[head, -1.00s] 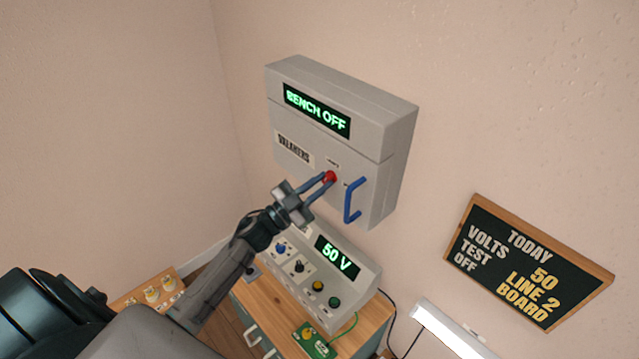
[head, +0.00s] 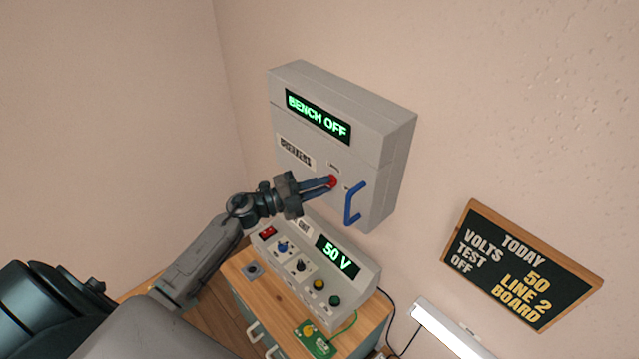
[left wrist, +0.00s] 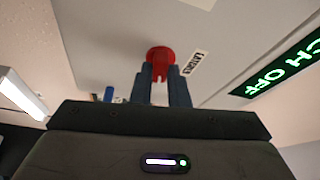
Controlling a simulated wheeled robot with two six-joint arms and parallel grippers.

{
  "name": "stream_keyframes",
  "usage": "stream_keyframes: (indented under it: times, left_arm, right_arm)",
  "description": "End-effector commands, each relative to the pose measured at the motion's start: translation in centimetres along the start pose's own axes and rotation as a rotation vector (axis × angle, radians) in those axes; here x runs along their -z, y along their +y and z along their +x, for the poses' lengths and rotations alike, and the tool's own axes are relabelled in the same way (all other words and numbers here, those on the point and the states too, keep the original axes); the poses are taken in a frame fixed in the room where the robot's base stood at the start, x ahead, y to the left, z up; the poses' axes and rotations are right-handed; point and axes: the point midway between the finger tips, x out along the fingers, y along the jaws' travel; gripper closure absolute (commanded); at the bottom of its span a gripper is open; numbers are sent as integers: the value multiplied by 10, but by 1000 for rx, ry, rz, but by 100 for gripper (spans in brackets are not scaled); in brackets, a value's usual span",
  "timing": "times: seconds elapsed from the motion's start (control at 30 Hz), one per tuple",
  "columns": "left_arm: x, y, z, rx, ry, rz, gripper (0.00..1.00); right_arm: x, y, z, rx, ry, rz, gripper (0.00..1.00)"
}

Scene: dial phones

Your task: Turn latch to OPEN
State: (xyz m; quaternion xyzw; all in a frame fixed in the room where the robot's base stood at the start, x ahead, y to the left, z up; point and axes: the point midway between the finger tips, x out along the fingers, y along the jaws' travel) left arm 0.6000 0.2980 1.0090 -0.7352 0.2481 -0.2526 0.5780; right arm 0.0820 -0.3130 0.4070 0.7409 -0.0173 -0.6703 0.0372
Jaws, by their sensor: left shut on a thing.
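The grey breaker box (head: 385,140) hangs on the wall, with a lit display (head: 318,116) reading BENCH OFF. The red latch knob (head: 332,182) is on its front, left of a blue handle (head: 354,203). My left gripper (head: 326,184) is at the latch with its fingers shut on it. In the left wrist view the two fingers (left wrist: 163,88) close on either side of the red latch's grip (left wrist: 160,55). A small label (left wrist: 195,63) is beside it. I cannot read which position the latch points to. My right gripper is not in view.
Below the box, a bench supply (head: 315,275) with knobs and a 50 V display stands on a wooden-topped cabinet (head: 262,292). A green board (head: 315,340) lies in front of it. A chalkboard sign (head: 522,265) and a white lamp (head: 450,330) are at the right.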

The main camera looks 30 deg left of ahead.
Motion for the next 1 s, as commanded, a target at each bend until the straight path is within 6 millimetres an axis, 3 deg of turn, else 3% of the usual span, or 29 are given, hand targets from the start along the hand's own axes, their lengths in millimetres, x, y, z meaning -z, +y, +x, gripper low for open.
stream_keyframes:
  times: [0.4,1.0]
  left_arm:
    - [0,-1,0,-80,-1,189,100]
    - [0,0,0,-93,0,219,100]
  right_arm:
    - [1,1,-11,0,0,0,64]
    - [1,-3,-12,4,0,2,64]
